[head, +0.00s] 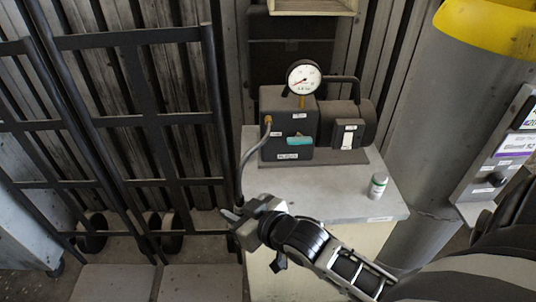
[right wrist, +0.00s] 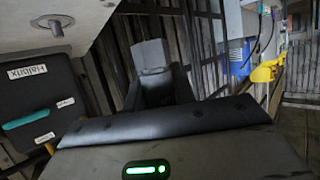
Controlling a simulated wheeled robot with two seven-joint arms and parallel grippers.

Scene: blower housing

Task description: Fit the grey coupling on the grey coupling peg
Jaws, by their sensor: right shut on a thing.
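My right gripper (head: 234,215) is at the left front corner of the bench. It is shut on the grey coupling, a blocky grey piece (right wrist: 152,56) in the right wrist view, beyond the dark fingers. In the head view the coupling is too small to make out clearly. A short grey peg on a round flange (right wrist: 56,27), apparently the coupling peg, is on the pale surface in the right wrist view, apart from the coupling. I cannot pick it out in the head view. My left gripper is out of view.
A dark pump unit (head: 288,125) with a round gauge (head: 303,77) and teal handle stands on the grey bench (head: 345,203). A small white bottle (head: 378,186) stands at the bench's right. Black trolley frames (head: 140,120) stand left; a big grey column (head: 430,110) stands right.

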